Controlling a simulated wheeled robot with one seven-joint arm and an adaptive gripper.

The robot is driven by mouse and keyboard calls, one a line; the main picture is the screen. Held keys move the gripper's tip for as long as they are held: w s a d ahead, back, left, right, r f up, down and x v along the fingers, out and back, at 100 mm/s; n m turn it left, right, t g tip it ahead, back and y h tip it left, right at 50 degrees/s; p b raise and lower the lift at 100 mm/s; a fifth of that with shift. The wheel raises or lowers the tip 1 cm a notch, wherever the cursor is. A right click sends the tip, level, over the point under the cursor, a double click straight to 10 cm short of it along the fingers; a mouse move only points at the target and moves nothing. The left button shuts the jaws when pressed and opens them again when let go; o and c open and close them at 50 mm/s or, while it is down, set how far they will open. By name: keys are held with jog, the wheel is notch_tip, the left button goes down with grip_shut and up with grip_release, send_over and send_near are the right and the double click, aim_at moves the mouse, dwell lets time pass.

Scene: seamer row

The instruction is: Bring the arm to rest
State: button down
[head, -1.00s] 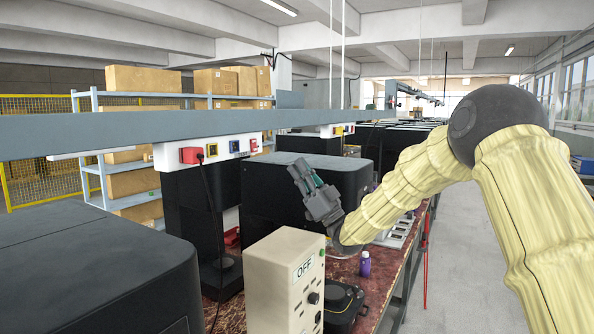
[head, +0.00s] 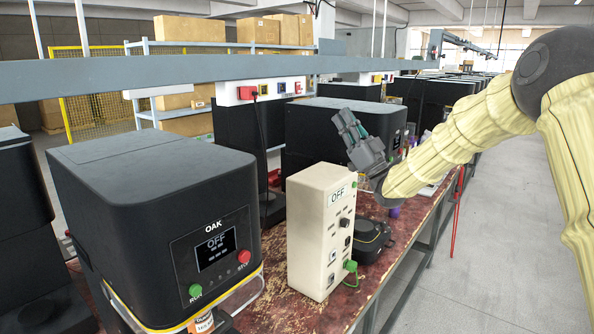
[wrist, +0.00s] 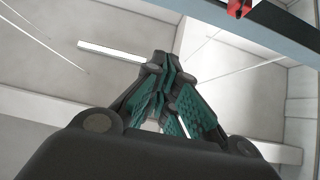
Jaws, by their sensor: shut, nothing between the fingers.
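My gripper (head: 350,126) is raised above the bench at the right of the middle in the head view, pointing up and a little to the left. Its grey fingers have green pads. In the wrist view my gripper (wrist: 163,75) shows its fingertips together with nothing between them, against the ceiling. My arm, in a pale yellow cover, bends down from the upper right to the gripper. From the head camera, the gripper appears above and behind the beige control box and in front of a black machine.
A black machine marked OAK (head: 155,200) stands at the left. A beige box marked OFF (head: 318,230) and a black device (head: 371,238) stand on the worn red bench (head: 290,308). A grey overhead rail (head: 200,68) crosses behind. The aisle floor (head: 500,250) at right is clear.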

notch_tip(320, 180, down, 28)
jog(key=s+m+t+h, duration=0.1)
jog(key=m+t+h, duration=0.1)
jog(key=m+h, duration=0.8)
jog(key=s+d+f+g+h, duration=0.1)
jog(key=s+f+g+h, duration=0.4)
jog(key=f, duration=0.8)
jog(key=s+d+f+g+h, duration=0.1)
jog(key=s+f+h, duration=0.1)
jog(key=s+f, duration=0.85)
jog(key=s+d+f+g+h, duration=0.35)
jog(key=s+f+g, duration=0.25)
jog(key=s+f, duration=1.35)
jog(key=s+d+f+g, duration=0.1)
jog(key=s+g, duration=0.1)
jog(key=s, duration=0.6)
jog(key=s+d+f+g+h, duration=0.1)
jog(key=s+d+g, duration=0.1)
jog(key=s, duration=0.7)
jog(key=s+d+f+g, duration=0.1)
jog(key=s+g, duration=0.2)
jog(key=s, duration=0.6)
jog(key=shift+d+f+m, duration=0.3)
jog(key=shift+d+m, duration=0.05)
jog(key=shift+m, duration=0.05)
